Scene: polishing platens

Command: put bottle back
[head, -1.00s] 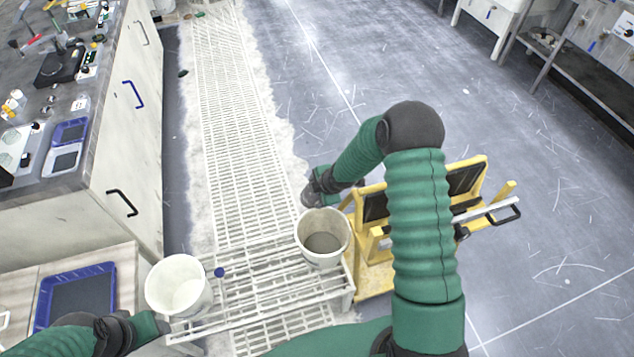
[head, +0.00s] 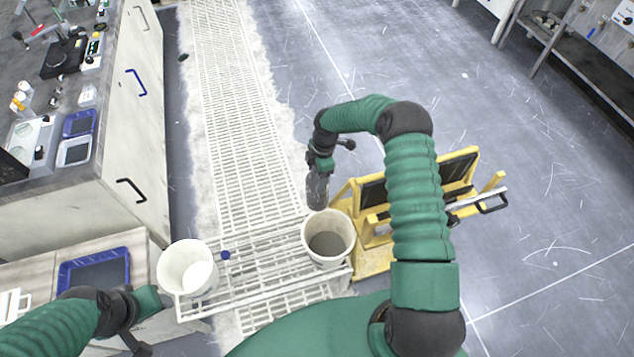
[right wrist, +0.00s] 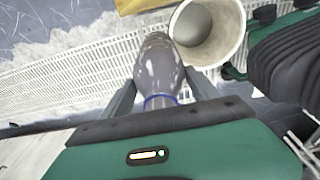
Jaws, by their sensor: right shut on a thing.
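A dark grey, speckled bottle (head: 316,188) hangs from my right gripper (head: 319,168), just behind the right bucket (head: 331,261) in the head view. In the right wrist view the bottle (right wrist: 158,68), with a blue ring around it, lies between the two fingers, beside the bucket's rim (right wrist: 240,40). My right gripper is shut on it. The right bucket is pale with grey contents. My left gripper (head: 147,312) is at the lower left beside the white left bucket (head: 186,270); whether it is open or shut is unclear.
Both buckets stand by a white slatted rack (head: 265,295). A yellow frame with black panels (head: 373,256) stands close right of the right bucket. A cabinet with a cluttered top (head: 120,165) is on the left. A blue-rimmed tray (head: 127,254) lies at lower left. The floor (head: 560,170) is open at right.

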